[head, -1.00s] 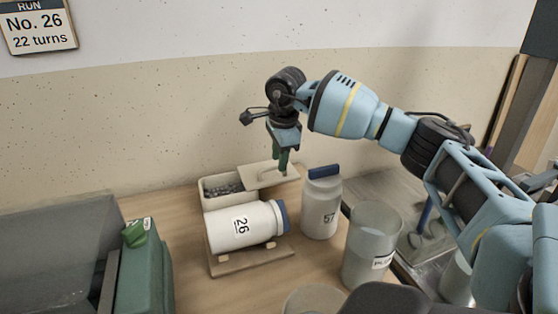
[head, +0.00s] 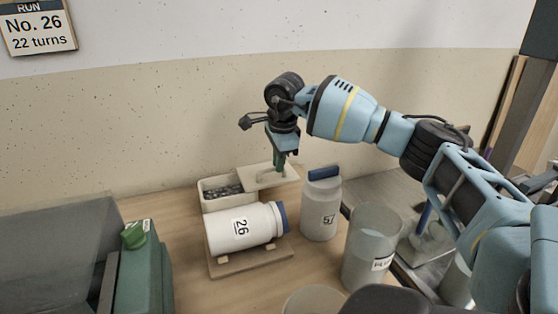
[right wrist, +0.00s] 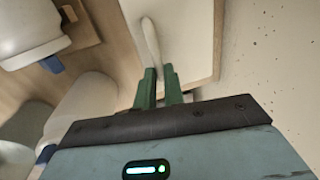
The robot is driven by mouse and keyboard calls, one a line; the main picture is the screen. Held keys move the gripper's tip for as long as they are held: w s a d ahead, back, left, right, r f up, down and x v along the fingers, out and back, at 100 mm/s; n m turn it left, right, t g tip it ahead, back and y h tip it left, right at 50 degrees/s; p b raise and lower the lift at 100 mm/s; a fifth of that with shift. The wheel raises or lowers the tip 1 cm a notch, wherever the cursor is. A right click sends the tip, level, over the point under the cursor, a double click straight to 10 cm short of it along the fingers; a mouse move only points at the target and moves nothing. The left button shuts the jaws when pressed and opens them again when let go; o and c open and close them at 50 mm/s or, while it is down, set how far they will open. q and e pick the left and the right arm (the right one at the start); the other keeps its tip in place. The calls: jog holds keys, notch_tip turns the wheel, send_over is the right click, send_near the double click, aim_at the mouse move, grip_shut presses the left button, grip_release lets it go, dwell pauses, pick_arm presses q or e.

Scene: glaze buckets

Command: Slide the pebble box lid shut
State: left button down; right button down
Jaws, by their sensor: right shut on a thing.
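The pebble box (head: 214,206) is a pale box behind the lying jar, with grey pebbles (head: 224,191) showing in its open left part. Its pale lid (head: 262,183) sticks out over the box's right side, leaving the left part uncovered. My right gripper (head: 280,170) points down over the lid. In the right wrist view its green fingers (right wrist: 159,84) are shut on the lid's raised handle (right wrist: 151,42), with the pale lid (right wrist: 188,35) around it. My left gripper is not in view.
A white jar marked 26 (head: 238,229) lies on a wooden cradle (head: 250,262) just in front of the box. A jar marked 57 (head: 320,212) stands close right of the lid. A clear container (head: 371,250) stands farther right. A green machine (head: 140,270) is at the left.

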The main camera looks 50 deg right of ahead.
aim_at(261, 183)
jog(key=a+p, duration=0.1)
jog(key=w+a+p, duration=0.1)
jog(key=a, duration=0.1)
jog(key=w+a, duration=0.1)
jog(key=shift+w+a+r+p, duration=0.2)
jog(key=shift+r+p, duration=0.1)
jog(key=shift+p, duration=0.1)
jog(key=w+a+p, duration=0.2)
jog(key=w+a, duration=0.1)
jog(key=a, duration=0.2)
jog(key=shift+a+f, duration=0.15)
jog(key=shift+f, duration=0.15)
jog(key=c, duration=1.5)
grip_release()
